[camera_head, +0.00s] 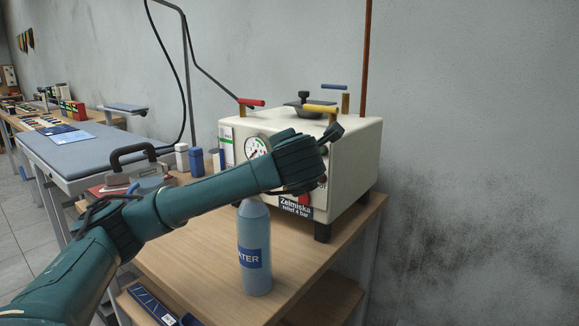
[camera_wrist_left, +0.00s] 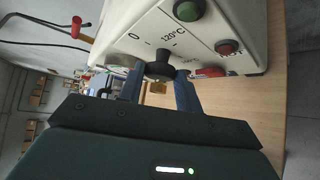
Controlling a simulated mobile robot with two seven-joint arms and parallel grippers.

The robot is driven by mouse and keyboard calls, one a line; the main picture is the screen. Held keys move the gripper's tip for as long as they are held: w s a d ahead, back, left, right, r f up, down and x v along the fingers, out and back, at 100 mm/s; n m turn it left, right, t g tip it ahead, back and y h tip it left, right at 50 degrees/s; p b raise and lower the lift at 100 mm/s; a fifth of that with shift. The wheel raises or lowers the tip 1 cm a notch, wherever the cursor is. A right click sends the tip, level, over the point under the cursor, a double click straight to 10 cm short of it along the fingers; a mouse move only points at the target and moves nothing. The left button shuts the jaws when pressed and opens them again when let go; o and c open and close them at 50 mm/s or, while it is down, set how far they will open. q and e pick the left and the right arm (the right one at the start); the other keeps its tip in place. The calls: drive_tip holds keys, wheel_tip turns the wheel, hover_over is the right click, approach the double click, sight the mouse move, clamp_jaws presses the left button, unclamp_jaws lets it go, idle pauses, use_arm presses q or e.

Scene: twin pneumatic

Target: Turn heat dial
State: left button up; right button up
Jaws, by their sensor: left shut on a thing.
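The cream machine (camera_head: 352,155) stands on the wooden bench against the wall. In the left wrist view, its black heat dial (camera_wrist_left: 160,53) sits on the front panel (camera_wrist_left: 150,28) below the printed "0" and "120°C" marks. My left gripper (camera_wrist_left: 158,82) has its two fingers on either side of the dial and is shut on it. In the head view, my left arm reaches across the machine's front, and the gripper's dark body (camera_head: 300,162) hides the dial. My right gripper is in neither view.
A blue water bottle (camera_head: 255,225) stands on the bench (camera_head: 200,255) under my left forearm. A green button (camera_wrist_left: 188,10) and a red button (camera_wrist_left: 228,46) are near the dial. A pressure gauge (camera_head: 256,147) is on the panel's left.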

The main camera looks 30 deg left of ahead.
use_arm(q)
drive_tip(key=o, duration=1)
drive_tip(key=shift+a, duration=0.1)
drive_tip(key=shift+c, duration=0.2)
drive_tip(key=p+v, duration=0.6)
drive_tip(key=v, duration=0.7)
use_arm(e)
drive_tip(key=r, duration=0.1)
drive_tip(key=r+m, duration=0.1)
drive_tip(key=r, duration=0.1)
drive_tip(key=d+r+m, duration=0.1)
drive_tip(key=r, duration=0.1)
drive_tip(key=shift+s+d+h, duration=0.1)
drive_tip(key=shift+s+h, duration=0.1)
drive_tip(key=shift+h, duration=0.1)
